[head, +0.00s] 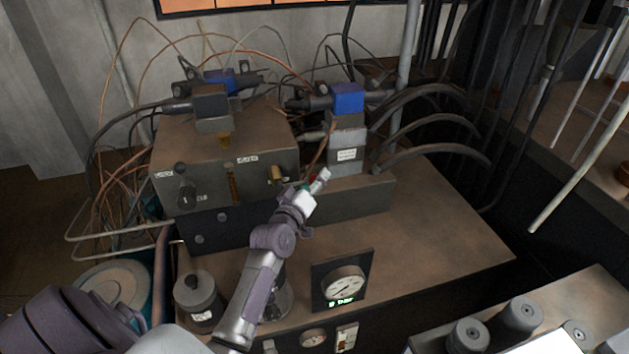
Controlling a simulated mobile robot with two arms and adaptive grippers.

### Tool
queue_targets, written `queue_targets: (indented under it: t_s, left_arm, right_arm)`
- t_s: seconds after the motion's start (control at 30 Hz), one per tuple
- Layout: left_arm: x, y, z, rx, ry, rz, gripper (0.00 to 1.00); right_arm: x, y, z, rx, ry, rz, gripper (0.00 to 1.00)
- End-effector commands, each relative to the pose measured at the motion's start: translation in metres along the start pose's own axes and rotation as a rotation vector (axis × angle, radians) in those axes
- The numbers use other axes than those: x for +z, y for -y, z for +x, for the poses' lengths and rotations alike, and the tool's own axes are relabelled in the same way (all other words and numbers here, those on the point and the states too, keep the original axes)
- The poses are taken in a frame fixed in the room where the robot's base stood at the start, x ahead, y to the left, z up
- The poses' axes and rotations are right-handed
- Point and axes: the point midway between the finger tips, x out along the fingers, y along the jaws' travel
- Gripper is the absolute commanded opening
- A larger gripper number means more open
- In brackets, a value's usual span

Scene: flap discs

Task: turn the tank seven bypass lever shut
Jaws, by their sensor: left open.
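My left gripper (317,184) is open at the front of the machine, just left of and below a grey valve block (347,148) with a blue top. A small bit of red and green shows at its fingertips; I cannot tell what it belongs to. A brass fitting (277,175) sits on the front of the box-shaped tank (225,160), a little left of the gripper. A black knob or lever (186,190) is on the tank's left front. The labels are too small to read, so I cannot tell which part is the tank seven bypass lever. My right gripper is not in view.
A pressure gauge (344,285) with a lit green readout stands in front of the machine. A dark cylinder (197,298) stands at lower left. Hoses (425,120) and thin copper pipes surround the blocks. The bench top (440,220) at right is clear.

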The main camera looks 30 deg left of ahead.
Motion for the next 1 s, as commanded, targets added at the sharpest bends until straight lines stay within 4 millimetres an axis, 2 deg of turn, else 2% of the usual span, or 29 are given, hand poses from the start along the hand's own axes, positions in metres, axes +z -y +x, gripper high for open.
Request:
queue_targets:
  t_s: [0.03,0.3,0.37,0.67,1.0]
  left_arm:
    - [0.000,0.000,0.000,0.000,0.000,0.000,0.52]
    - [0.000,0.000,0.000,0.000,0.000,0.000,0.07]
    - [0.000,0.000,0.000,0.000,0.000,0.001,0.00]
    - [-0.001,0.000,0.000,0.003,-0.004,0.000,0.00]
    - [-0.006,-0.004,0.000,0.038,-0.042,-0.055,0.00]
  right_arm:
    - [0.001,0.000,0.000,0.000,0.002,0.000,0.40]
    - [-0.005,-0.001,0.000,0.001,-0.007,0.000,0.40]
    - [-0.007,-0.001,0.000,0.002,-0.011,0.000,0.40]
    - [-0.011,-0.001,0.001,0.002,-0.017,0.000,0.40]
    - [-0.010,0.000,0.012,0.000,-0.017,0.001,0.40]
